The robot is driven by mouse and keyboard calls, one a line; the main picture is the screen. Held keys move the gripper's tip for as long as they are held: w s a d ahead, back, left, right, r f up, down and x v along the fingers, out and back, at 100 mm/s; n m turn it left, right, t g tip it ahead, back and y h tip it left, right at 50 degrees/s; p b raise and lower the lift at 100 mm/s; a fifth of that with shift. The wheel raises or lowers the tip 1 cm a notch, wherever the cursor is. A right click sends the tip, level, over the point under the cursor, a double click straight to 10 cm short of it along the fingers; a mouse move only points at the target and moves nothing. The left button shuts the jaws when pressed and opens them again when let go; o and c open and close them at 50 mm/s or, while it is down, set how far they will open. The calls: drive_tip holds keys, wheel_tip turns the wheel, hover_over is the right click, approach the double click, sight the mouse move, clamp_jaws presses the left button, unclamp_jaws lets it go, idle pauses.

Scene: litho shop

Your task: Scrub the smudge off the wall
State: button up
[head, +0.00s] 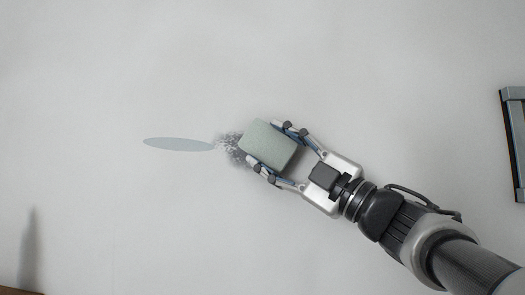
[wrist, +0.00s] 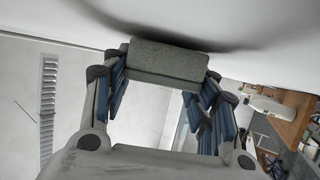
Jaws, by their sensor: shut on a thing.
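My gripper (head: 272,147) is shut on a grey-green sponge block (head: 268,143), with one finger on each of two opposite sides. The wrist view also shows the sponge (wrist: 168,57) between the fingertips, its far face toward the white wall (wrist: 250,35). It is close against the wall, with a dark shadow around it; I cannot tell whether it touches. The smudge (head: 229,144) is a dark, speckled patch on the wall (head: 200,60). It shows at the sponge's left edge, and the sponge may hide more of it. A flat grey-blue oval (head: 180,144) lies just left of the smudge.
A dark-edged frame (head: 515,145) is at the far right of the wall. A brown edge (head: 15,291) shows at the lower left, below a soft shadow. The wrist view shows a cluttered wooden bench (wrist: 285,123) at right.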

drive_tip(key=shift+f, duration=0.1)
drive_tip(key=shift+w+a+b, duration=0.15)
drive_tip(key=shift+w+a, duration=0.15)
drive_tip(key=shift+a, duration=1.65)
drive_tip(key=shift+w+a+b, duration=0.1)
drive_tip(key=shift+w+a, duration=0.15)
drive_tip(key=shift+a, duration=1.75)
drive_tip(key=shift+w+a+b, duration=0.15)
drive_tip(key=shift+w+a, duration=0.15)
drive_tip(key=shift+a, duration=1.65)
drive_tip(key=s+b, duration=0.2)
drive_tip(key=s, duration=0.4)
drive_tip(key=shift+a, duration=0.4)
drive_tip(key=s+b, duration=0.1)
drive_tip(key=s, duration=0.2)
drive_tip(key=shift+a, duration=0.2)
drive_tip(key=shift+w+d+p, duration=0.2)
drive_tip(key=shift+w+p, duration=0.15)
drive_tip(key=shift+w, duration=0.9)
drive_tip(key=shift+w+d+p, duration=0.2)
drive_tip(key=shift+w+p, duration=0.15)
drive_tip(key=shift+w, duration=0.9)
drive_tip(key=shift+w+d+p, duration=0.2)
drive_tip(key=shift+w+p, duration=0.15)
drive_tip(key=shift+w, duration=0.9)
